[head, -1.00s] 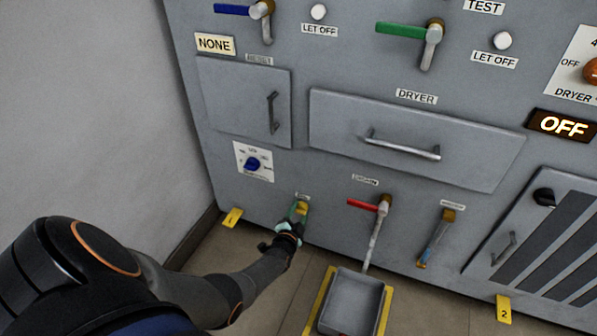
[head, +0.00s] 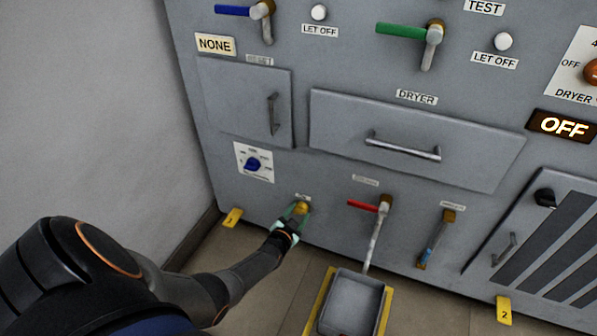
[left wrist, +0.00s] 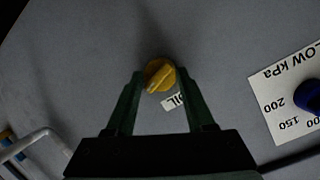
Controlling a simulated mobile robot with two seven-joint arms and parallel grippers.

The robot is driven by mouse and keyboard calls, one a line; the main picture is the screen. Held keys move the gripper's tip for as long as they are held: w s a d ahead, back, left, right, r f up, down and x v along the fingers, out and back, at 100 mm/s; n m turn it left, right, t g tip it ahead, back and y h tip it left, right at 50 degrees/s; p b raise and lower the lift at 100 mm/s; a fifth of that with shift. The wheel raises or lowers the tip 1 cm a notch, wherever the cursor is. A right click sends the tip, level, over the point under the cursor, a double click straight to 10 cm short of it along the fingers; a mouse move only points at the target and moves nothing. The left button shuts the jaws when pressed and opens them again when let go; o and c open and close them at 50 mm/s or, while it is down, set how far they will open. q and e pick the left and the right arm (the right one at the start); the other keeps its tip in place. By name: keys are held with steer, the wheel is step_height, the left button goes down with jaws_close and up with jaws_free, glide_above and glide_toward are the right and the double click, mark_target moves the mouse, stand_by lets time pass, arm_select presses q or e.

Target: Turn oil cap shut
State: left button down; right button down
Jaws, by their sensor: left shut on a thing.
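The yellow oil cap (left wrist: 159,75) is a round knob with a raised rib, set in the grey panel beside a small label ending in OIL (left wrist: 174,100). In the head view the cap (head: 302,207) is low on the panel, partly hidden by my gripper. My left gripper (left wrist: 159,80) has its green fingers on either side of the cap and is shut on it. In the head view the left gripper (head: 294,214) reaches the cap from the lower left. My right gripper is in neither view.
A red-handled drain valve (head: 364,205) with a pipe stands right of the cap, above a grey tray (head: 345,296) on the floor. A blue dial (head: 253,164) is up and left. A wall (head: 90,110) closes the left side.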

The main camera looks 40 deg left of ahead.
arm_select(q)
steer(key=shift+a+n+h, duration=0.15)
steer(key=shift+n+h, duration=0.35)
steer(key=shift+n, duration=0.4)
steer(key=shift+c, duration=1.4)
jaws_free()
steer(key=shift+s, duration=0.1)
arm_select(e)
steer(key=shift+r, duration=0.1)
arm_select(q)
steer(key=shift+s+r+p, duration=0.15)
steer(key=shift+s+p, duration=0.05)
steer(key=shift+p, duration=0.15)
steer(key=p+v, duration=0.7)
steer(key=v, duration=0.5)
steer(key=shift+f, duration=0.25)
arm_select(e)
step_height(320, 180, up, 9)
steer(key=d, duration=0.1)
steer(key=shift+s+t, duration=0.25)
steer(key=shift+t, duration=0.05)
